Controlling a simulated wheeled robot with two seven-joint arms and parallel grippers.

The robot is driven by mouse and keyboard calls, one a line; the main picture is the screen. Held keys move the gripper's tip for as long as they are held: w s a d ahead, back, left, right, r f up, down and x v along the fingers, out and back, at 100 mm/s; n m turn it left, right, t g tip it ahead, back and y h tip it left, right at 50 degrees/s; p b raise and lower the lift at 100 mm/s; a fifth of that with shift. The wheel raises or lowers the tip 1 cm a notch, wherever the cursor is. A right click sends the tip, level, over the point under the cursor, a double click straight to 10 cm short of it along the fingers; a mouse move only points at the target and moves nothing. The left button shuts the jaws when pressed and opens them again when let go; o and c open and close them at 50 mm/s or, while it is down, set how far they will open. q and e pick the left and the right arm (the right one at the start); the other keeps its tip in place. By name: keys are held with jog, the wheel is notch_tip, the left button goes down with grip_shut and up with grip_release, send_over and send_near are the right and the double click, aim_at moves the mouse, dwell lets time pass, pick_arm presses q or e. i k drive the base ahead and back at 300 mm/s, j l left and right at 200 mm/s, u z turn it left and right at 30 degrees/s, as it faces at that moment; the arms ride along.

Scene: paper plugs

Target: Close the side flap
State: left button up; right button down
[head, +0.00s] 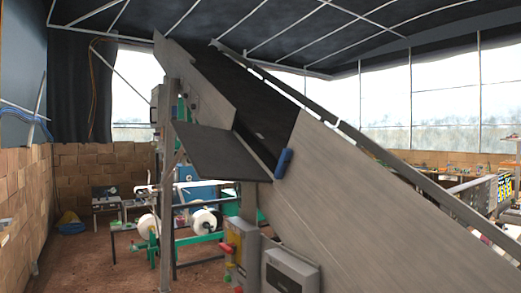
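The side flap (222,153) is a dark grey panel on the left side of an inclined conveyor. It stands folded outward, close to level, so a gap in the conveyor's side wall (340,185) is open beside it. The dark belt (252,100) shows through this gap. A blue piece (283,163) sits at the lower edge of the gap, by the flap's right end. Neither of my grippers shows in the head view.
A metal post (167,200) stands below the flap. A green-framed machine with white rolls (204,221) stands behind. Brown floor (95,260) at left is mostly clear, beside stacked boxes (18,190).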

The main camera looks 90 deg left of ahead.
aim_at(214, 154)
jog(key=k+j+u, duration=0.1)
jog(key=j+u, duration=0.2)
jog(key=u, duration=0.2)
jog(key=j+u, duration=0.35)
jog(key=u, duration=0.15)
jog(key=j+u, duration=0.5)
jog(key=i+j+u, duration=0.1)
jog(key=j, duration=0.3)
jog(key=i+j, duration=0.1)
jog(key=j, duration=0.3)
jog(key=j+u, duration=0.15)
jog(key=j, duration=0.25)
jog(key=i+j, duration=0.2)
jog(key=j, duration=0.15)
jog(key=i+j+u, duration=0.15)
jog(key=j, duration=0.25)
jog(key=i+j+u, duration=0.1)
jog(key=j, duration=0.25)
